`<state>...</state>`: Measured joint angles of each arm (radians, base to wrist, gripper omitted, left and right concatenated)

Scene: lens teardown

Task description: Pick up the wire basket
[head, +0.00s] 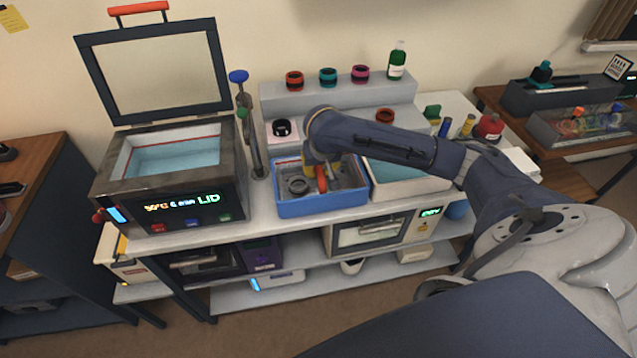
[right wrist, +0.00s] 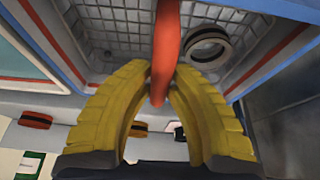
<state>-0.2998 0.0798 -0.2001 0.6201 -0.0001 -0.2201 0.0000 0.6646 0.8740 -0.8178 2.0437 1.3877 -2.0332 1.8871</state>
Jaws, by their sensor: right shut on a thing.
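The wire basket (head: 350,188) sits inside a blue-rimmed tub on the bench in the head view, with a dark ring (head: 298,186) in it. Its grey mesh (right wrist: 115,30) fills the top of the right wrist view, where the ring (right wrist: 207,46) also shows. The basket's red handle (head: 321,178) stands up at its middle. My right gripper (head: 311,172) reaches down over the tub. In the right wrist view its yellow fingers (right wrist: 161,82) are shut on the red handle (right wrist: 167,40). My left gripper is not in view.
The blue tub (head: 320,208) stands between an open-lidded heated bath (head: 120,200) on the left and a pale water tray (head: 395,190) on the right. Coloured rings and a green bottle (head: 397,62) stand on the step behind. The raised lid (head: 118,119) stands at the back left.

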